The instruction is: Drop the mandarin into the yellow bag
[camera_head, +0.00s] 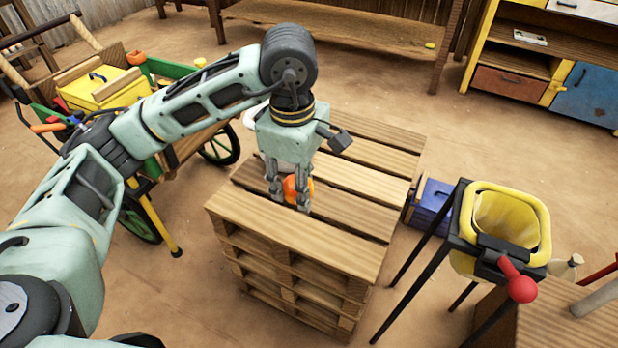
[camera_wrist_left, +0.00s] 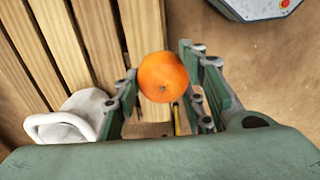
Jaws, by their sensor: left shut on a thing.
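The orange mandarin (camera_head: 297,188) is between the fingers of my left gripper (camera_head: 289,196), just above or at the top of the stacked wooden pallets. In the left wrist view the mandarin (camera_wrist_left: 163,77) sits between the two green finger pads of the left gripper (camera_wrist_left: 165,95), which is shut on it. The yellow bag (camera_head: 507,218) hangs open in a black frame stand to the right of the pallets, apart from the gripper. The right gripper is not in view.
The wooden pallet stack (camera_head: 285,238) stands mid-view. A white handled thing (camera_wrist_left: 62,125) lies on it. A red ball-ended handle (camera_head: 520,287) is at the bag stand's front. A blue crate (camera_head: 432,203) sits between pallets and stand. A loaded cart (camera_head: 185,143) stands left.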

